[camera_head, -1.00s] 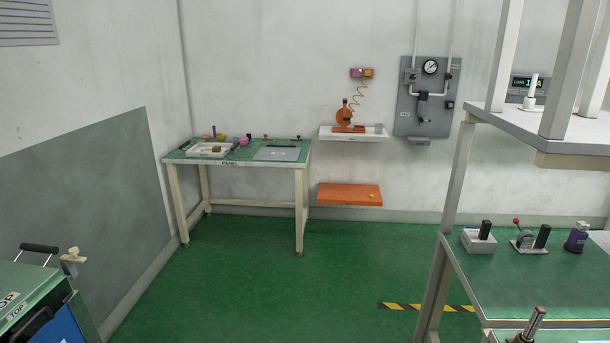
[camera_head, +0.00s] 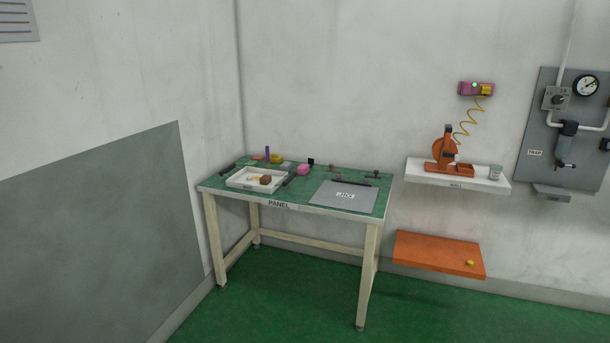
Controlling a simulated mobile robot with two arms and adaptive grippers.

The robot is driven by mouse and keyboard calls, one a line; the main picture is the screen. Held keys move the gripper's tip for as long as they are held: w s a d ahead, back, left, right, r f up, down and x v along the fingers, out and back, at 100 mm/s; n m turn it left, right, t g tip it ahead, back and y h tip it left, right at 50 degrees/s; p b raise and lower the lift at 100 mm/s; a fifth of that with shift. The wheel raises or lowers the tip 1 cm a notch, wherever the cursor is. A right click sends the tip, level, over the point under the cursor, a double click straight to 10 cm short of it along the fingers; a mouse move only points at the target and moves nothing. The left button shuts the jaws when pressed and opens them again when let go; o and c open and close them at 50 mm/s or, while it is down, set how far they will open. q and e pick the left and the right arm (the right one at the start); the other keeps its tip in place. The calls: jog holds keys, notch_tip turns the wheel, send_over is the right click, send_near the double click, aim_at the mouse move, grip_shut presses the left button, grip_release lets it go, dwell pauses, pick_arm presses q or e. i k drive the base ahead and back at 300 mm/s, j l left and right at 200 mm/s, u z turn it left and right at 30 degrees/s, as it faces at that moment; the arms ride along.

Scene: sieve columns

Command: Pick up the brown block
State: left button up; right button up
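A small brown block (camera_head: 265,180) lies in the shallow white tray (camera_head: 238,185) on the left part of the green-topped table marked PANEL (camera_head: 300,209). A paler yellowish item (camera_head: 253,177) lies beside it in the tray; its shape is too small to tell. Neither of my grippers shows in the view.
A pink block (camera_head: 303,170), a yellow piece (camera_head: 276,159) and a purple upright piece (camera_head: 267,153) stand behind the tray. A grey JIG plate (camera_head: 344,196) covers the table's right. A white shelf (camera_head: 485,182) and an orange shelf (camera_head: 437,257) jut from the wall at right. Green floor in front is clear.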

aim_at(266, 179)
jog(key=i+u, duration=0.25)
jog(key=i, duration=0.3)
jog(key=i+l+u, duration=0.2)
jog(key=i, duration=0.4)
